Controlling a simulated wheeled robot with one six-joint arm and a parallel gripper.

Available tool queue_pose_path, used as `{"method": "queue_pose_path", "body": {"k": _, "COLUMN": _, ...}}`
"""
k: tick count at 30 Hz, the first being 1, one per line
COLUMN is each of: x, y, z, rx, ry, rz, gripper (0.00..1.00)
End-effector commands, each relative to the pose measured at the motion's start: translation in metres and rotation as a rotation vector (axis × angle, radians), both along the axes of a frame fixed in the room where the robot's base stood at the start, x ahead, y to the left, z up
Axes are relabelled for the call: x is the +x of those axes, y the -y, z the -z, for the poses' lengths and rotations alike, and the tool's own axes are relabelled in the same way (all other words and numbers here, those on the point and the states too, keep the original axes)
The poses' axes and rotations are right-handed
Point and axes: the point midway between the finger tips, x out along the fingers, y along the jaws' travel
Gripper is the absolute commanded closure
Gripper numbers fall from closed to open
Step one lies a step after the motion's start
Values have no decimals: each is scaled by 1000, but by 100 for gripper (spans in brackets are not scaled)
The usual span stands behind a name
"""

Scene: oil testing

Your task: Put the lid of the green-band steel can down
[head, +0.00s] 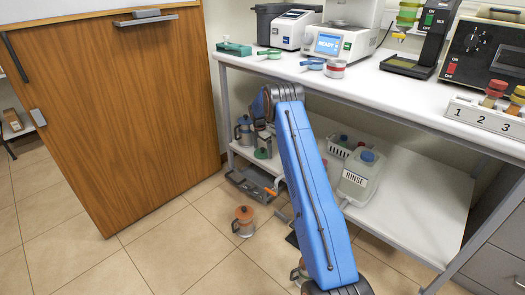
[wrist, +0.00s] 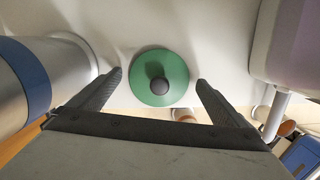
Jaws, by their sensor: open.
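The green lid (wrist: 160,67), a round disc with a dark knob, shows in the wrist view, seen from above over a pale surface. My gripper (wrist: 160,82) is open, with one finger on each side of the lid and visible gaps between. I cannot tell whether the lid rests on a can or directly on the surface; no can body shows beneath it. In the head view a steel can with green on it (head: 263,147) stands at the left end of the lower shelf. My fingers are hidden in the head view behind my blue arm.
A blue-banded steel can (wrist: 25,80) is close on the left in the wrist view. The RINSE jug (head: 358,178) stands on the lower shelf (head: 420,205), whose right part is clear. An orange-lidded can (head: 243,222) and a grey toolbox (head: 250,185) are on the floor.

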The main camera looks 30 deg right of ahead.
Motion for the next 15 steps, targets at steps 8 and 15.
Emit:
{"method": "queue_pose_path", "body": {"k": 8, "x": 0, "y": -4, "z": -33, "rx": 0, "ry": 3, "rz": 0, "gripper": 4}}
{"method": "queue_pose_path", "body": {"k": 15, "x": -1, "y": -8, "z": -67, "rx": -1, "ry": 1, "rz": 0, "gripper": 4}}
